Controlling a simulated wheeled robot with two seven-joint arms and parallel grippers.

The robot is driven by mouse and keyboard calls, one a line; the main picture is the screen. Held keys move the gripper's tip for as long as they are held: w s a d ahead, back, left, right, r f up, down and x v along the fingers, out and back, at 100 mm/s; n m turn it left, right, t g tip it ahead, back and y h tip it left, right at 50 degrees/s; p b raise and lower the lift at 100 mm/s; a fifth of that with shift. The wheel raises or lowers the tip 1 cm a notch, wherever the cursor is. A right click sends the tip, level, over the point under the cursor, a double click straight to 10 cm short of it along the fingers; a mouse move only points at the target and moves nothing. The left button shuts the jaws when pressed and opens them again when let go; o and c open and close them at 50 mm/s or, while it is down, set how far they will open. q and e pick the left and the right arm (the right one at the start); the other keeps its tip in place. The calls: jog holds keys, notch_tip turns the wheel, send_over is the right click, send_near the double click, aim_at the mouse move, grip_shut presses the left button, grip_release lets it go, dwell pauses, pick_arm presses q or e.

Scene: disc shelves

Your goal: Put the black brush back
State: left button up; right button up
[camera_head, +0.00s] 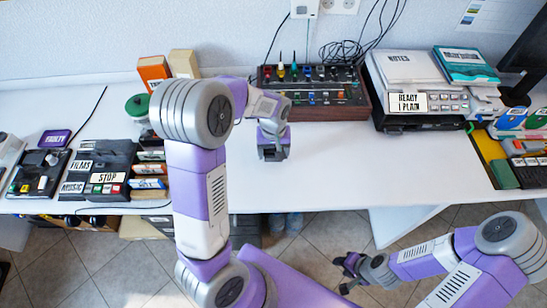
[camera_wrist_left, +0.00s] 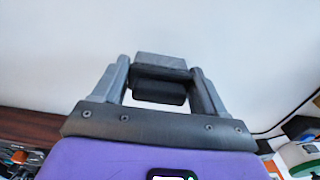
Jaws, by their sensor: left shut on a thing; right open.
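My left gripper (camera_head: 273,152) is over the white table, in front of the wood-sided black unit. In the left wrist view, its two fingers (camera_wrist_left: 160,76) are shut on a dark block-like thing, probably the black brush (camera_wrist_left: 158,92), which has a grey upper part. Its bristles cannot be made out. In the head view it is mostly hidden by the gripper. My right gripper (camera_head: 352,272) is open and empty, low at the right, in front of the table edge and over the floor.
The wood-sided black unit (camera_head: 345,112) holds several upright coloured items at the back. A NOTES stack (camera_head: 405,66) stands right of it. Boxes and labelled devices (camera_head: 107,165) crowd the left. The white table (camera_head: 340,165) is clear around and right of my left gripper.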

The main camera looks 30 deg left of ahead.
pick_arm(q)
jog(key=shift+f, duration=1.2)
jog(key=shift+f+b, duration=0.2)
jog(key=shift+b, duration=0.15)
jog(key=o, duration=1)
jog(key=shift+r, duration=0.1)
notch_tip(320, 180, up, 12)
jog(key=p, duration=0.5)
jog(key=shift+r, duration=0.1)
